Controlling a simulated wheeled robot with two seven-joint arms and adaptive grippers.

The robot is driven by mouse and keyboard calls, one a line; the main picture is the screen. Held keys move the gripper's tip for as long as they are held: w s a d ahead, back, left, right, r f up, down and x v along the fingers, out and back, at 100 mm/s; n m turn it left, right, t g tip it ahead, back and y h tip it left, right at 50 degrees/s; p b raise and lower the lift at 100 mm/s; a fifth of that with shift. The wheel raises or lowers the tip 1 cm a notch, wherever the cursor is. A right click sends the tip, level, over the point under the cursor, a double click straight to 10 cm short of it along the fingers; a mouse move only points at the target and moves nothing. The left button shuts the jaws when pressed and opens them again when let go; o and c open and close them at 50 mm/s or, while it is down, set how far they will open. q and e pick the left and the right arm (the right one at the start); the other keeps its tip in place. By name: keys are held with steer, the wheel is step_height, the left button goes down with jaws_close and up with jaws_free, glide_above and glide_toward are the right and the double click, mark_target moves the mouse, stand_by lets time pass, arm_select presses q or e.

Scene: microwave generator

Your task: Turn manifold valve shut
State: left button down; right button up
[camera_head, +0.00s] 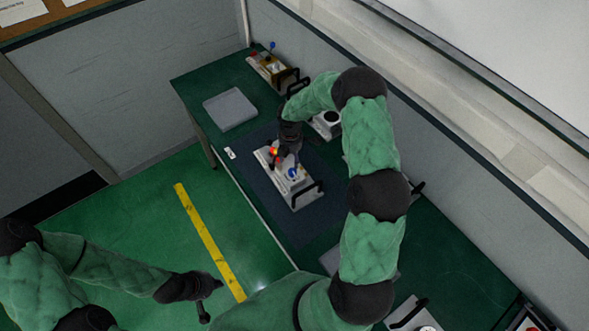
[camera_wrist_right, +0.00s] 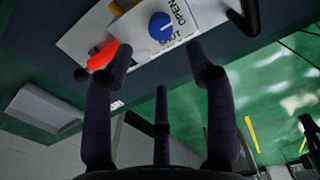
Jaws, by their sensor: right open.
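A white manifold panel (camera_head: 301,195) lies on the dark mat, with a blue round knob (camera_head: 292,173) and a red-orange handle (camera_head: 274,151). In the right wrist view the blue knob (camera_wrist_right: 161,26) sits beside printed "OPEN" lettering, and the red-orange handle (camera_wrist_right: 103,55) is to its left. Which part is the manifold valve is not labelled clearly. My right gripper (camera_wrist_right: 164,62) is open and empty, its fingers apart below the knob in that view, over the panel. My left gripper (camera_head: 212,299) hangs over the floor, far from the panel, its fingers apart and empty.
The green bench (camera_head: 450,255) runs along the wall. A grey tray (camera_head: 230,109) and another device with a black handle (camera_head: 270,68) stand at its far end. My right arm crosses above the bench and hides part of it. A yellow line (camera_head: 209,240) marks the open floor.

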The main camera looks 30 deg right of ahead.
mark_target(292, 171)
steer(key=f, duration=0.5)
steer(key=f+p, duration=0.1)
steer(key=f, duration=0.2)
steer(key=shift+s+d+f, duration=0.2)
steer(key=shift+d+f, duration=0.05)
steer(key=shift+d, duration=0.05)
jaws_close()
